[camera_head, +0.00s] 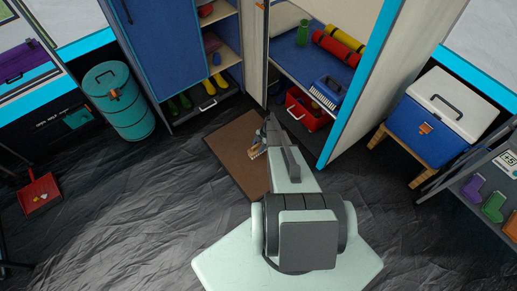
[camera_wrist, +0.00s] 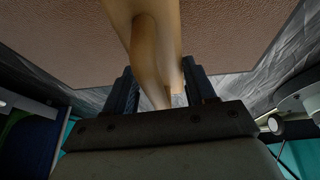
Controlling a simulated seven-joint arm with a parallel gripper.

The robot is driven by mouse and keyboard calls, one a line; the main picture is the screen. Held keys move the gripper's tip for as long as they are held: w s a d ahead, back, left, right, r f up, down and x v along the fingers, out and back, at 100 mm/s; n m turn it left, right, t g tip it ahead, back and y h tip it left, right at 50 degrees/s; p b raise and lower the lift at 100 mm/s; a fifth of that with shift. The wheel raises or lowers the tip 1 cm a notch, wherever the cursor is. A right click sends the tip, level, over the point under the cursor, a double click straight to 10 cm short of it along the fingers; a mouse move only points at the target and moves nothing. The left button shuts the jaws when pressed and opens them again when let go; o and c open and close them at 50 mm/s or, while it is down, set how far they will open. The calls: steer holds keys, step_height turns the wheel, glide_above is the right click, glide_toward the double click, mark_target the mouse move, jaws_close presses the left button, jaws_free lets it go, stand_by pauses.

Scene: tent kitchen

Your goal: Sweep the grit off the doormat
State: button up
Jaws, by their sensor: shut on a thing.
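The brown doormat (camera_head: 228,149) lies on the dark floor in front of the open cupboards. It fills the top of the wrist view (camera_wrist: 225,35). My gripper (camera_wrist: 158,88) is shut on a tan wooden brush handle (camera_wrist: 155,35), which stands out beyond the fingers over the mat. In the head view the brush's pale end (camera_head: 256,153) shows at the mat's right part, beside my arm. I cannot tell whether the bristles touch the mat. No grit can be made out on the mat, and my arm hides part of it.
A red dustpan (camera_head: 40,193) with small pale bits lies on the floor at left. A teal barrel (camera_head: 118,105), a cupboard with boots (camera_head: 180,103), a red crate (camera_head: 306,110) and a blue cooler (camera_head: 430,122) stand around. The floor left of the mat is clear.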

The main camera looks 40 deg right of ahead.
steer(key=shift+r, duration=1.2)
